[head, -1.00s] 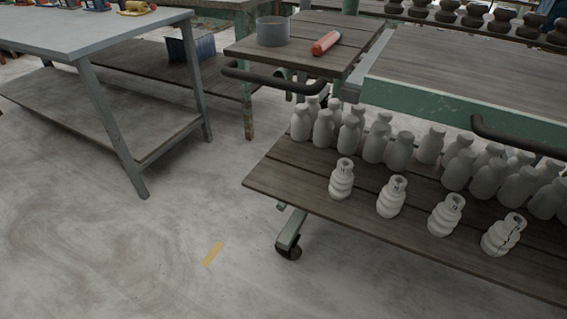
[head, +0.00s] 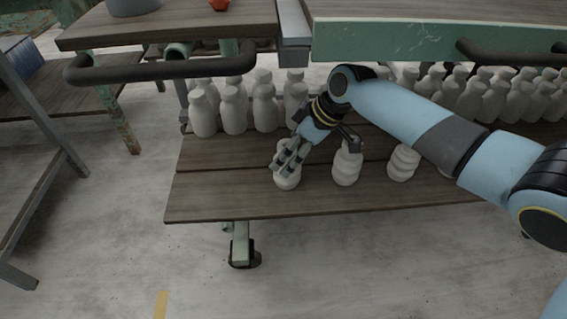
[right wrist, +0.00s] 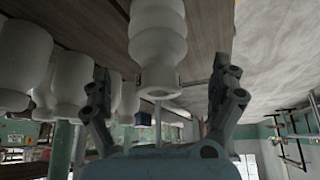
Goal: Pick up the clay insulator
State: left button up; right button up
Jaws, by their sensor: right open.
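Off-white ribbed clay insulators stand upright in a front row on the cart's lower shelf. The leftmost insulator (head: 288,182) is partly hidden by my right gripper (head: 286,160), which reaches down over it from the upper right. In the right wrist view that insulator (right wrist: 158,42) appears upside down, its narrow neck between the two spread fingers of my right gripper (right wrist: 163,80). Clear gaps show on both sides of the neck, and the gripper is open. Two more insulators (head: 347,165) (head: 403,162) stand to the right. My left gripper is out of view.
Several smooth bottle-shaped clay pieces (head: 233,110) stand close behind on the wooden lower shelf (head: 220,195). The green-edged cart top (head: 400,42) and a dark handle (head: 160,68) overhang from above. Bare floor (head: 330,260) lies in front.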

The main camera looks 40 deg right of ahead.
aim_at(292, 181)
jog(key=b+x, duration=0.1)
jog(key=x, duration=0.2)
jog(key=shift+w+a, duration=0.1)
jog(key=shift+w, duration=0.1)
jog(key=shift+b+x, duration=0.5)
jog(key=shift+x, duration=0.3)
jog(key=c, duration=0.5)
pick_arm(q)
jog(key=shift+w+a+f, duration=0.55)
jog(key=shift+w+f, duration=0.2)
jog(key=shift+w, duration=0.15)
pick_arm(e)
jog(key=shift+w, duration=0.1)
jog(key=c, duration=1.3)
